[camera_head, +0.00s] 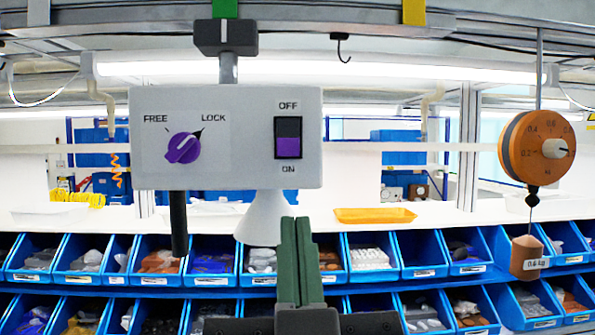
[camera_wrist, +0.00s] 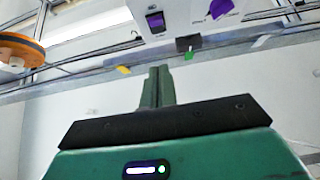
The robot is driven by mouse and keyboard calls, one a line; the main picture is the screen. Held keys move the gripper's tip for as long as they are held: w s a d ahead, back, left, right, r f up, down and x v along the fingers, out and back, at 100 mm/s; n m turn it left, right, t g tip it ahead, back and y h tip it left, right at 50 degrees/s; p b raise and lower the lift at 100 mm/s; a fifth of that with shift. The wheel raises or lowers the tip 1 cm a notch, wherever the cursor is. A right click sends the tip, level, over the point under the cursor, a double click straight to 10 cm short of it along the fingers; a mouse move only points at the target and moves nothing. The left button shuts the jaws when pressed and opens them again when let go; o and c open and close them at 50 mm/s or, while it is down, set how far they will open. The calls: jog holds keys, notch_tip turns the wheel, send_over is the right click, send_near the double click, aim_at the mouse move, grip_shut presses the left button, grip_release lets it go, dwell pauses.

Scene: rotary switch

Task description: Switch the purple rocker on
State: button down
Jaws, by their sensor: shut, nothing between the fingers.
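A light grey control box (camera_head: 227,110) hangs from a rail bracket. The purple rocker (camera_head: 288,146) is on its right part, with OFF printed above and ON below. Its upper half is dark and its lower half purple. A purple knob (camera_head: 184,148) on the left points towards LOCK. My gripper (camera_head: 295,222) has its green fingers closed together, empty, pointing up just below the box and under the rocker. In the wrist view the rocker (camera_wrist: 155,21) appears at the top, apart from and beyond the closed fingertips (camera_wrist: 160,70).
A grey cone (camera_head: 264,220) and a dark rod (camera_head: 178,225) hang beneath the box. An orange dial (camera_head: 535,147) with a hanging weight (camera_head: 526,258) is at the right. Blue bins (camera_head: 425,272) line the shelf behind, with an orange tray (camera_head: 375,215) above them.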

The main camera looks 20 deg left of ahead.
jog(key=p, duration=0.3)
send_near(289, 142)
notch_tip(289, 142, up, 4)
jog(key=w, duration=0.1)
jog(key=w+a, duration=0.1)
jog(key=w, duration=0.1)
jog(key=shift+w+a+f, duration=0.15)
jog(key=shift+a, duration=0.2)
jog(key=shift+w+a+f, duration=0.1)
jog(key=shift+w+a, duration=0.05)
jog(key=shift+w, duration=0.3)
